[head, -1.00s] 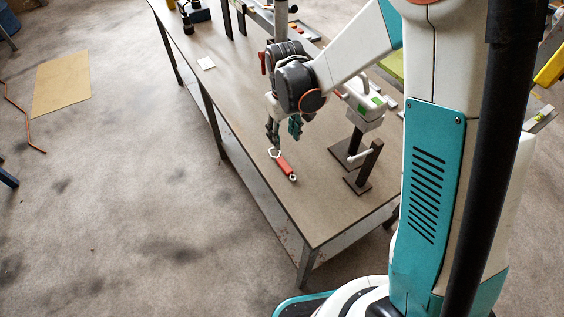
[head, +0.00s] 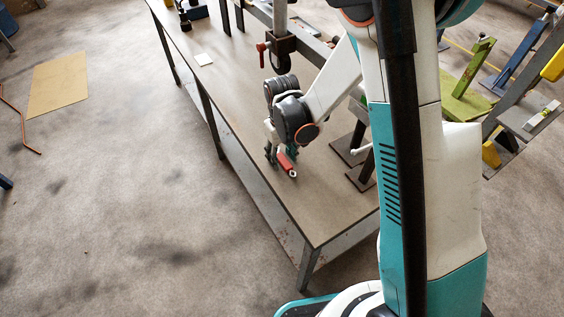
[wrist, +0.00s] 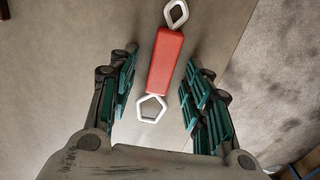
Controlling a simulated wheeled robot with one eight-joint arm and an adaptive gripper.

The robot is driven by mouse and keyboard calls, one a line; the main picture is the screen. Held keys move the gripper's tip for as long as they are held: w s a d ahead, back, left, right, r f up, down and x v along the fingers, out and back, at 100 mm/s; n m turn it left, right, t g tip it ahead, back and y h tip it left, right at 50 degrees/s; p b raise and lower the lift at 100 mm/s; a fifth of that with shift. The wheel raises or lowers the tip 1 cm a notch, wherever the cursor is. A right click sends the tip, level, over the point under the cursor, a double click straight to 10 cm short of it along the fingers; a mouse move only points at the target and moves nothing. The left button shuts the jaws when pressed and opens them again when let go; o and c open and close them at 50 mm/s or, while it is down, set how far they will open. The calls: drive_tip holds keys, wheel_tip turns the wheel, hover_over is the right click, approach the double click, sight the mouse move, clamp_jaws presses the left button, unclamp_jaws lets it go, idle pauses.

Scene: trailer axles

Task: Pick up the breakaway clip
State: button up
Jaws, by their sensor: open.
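The breakaway clip is a red bar with a white ring at each end. In the wrist view the clip (wrist: 165,62) lies on the table between my gripper's fingers (wrist: 158,95), with its five-sided ring nearest the palm. The fingers are open on both sides of it, and I see a gap on each side. In the head view the clip (head: 287,164) lies near the table's front edge. My gripper (head: 276,155) is low over it and hides its far end there.
The workbench (head: 325,205) is bare toward its near corner. Dark steel posts on plates (head: 360,170) stand right of my gripper. A white card (head: 203,60) lies farther back. A red-handled clamp fixture (head: 280,45) stands behind my arm.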

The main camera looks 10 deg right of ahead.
sight(282, 158)
clamp_jaws()
drive_tip(key=shift+r, duration=0.1)
wheel_tip(282, 158, up, 20)
drive_tip(key=p, duration=0.6)
drive_tip(key=shift+p, duration=0.35)
